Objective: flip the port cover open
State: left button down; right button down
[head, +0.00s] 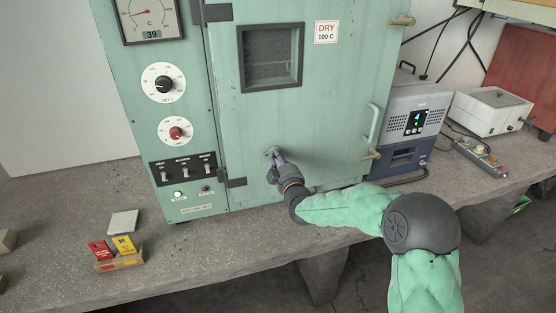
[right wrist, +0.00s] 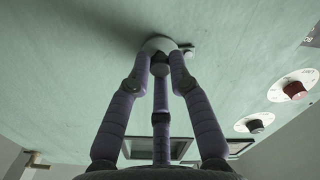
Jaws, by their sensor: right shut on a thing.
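The port cover (head: 270,151) is a small grey round piece low on the green oven door (head: 330,110). In the right wrist view the cover (right wrist: 158,43) is a pale disc against the door, with a small knob-like piece beside it. My right gripper (head: 276,158) reaches up to it from the lower right. In the right wrist view its purple fingers (right wrist: 160,62) come together and are shut on the cover's edge. The fingertips hide part of the cover, and I cannot tell how far it is turned. My left gripper is not in view.
The door has a window (head: 271,58) above and a handle (head: 373,123) at right. A control panel (head: 170,130) is at left. A grey-blue instrument (head: 408,115) stands right of the oven.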

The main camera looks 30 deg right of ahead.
jog(key=c, duration=1.1)
grip_release()
jog(key=v, duration=1.2)
jog(key=shift+d+f, duration=0.1)
